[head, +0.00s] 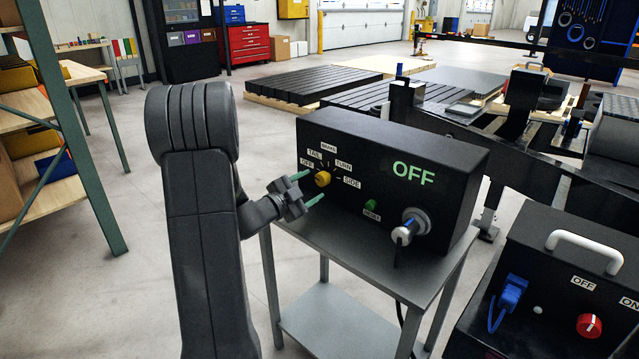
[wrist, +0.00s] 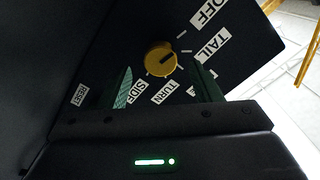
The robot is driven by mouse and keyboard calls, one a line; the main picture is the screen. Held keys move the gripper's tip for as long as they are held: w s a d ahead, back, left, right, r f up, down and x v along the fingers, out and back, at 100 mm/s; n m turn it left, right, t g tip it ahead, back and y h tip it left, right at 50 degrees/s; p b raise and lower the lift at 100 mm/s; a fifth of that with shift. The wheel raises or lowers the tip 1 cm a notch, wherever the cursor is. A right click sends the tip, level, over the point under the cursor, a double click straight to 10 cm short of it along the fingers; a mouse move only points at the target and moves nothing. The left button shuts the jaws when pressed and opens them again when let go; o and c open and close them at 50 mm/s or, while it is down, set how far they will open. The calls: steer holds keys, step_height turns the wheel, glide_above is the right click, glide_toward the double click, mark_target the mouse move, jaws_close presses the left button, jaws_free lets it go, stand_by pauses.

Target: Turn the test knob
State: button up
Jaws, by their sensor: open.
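The test knob (head: 322,178) is a round yellow dial on the front of a black test box (head: 420,165). White labels around it read OFF, TAIL, BRAKE, TURN and SIDE. Green letters on the box read OFF. My gripper (head: 307,188) is open in front of the knob, with green-tipped fingers. In the wrist view the knob (wrist: 160,59) lies beyond and between the two fingers (wrist: 165,88), with a dark mark on its face. The fingers appear apart from it. The BRAKE label is not clear in the wrist view.
The box stands on a grey metal cart (head: 385,262). A green reset button (head: 371,205) and a round connector with a blue-white plug (head: 408,230) are on the same face. A second black box with a red knob (head: 589,325) stands at the lower right. A shelf (head: 40,190) stands left.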

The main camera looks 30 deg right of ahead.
mark_target(320, 181)
steer(key=shift+x, duration=2.05)
steer(key=shift+c, duration=0.5)
steer(key=c, duration=0.9)
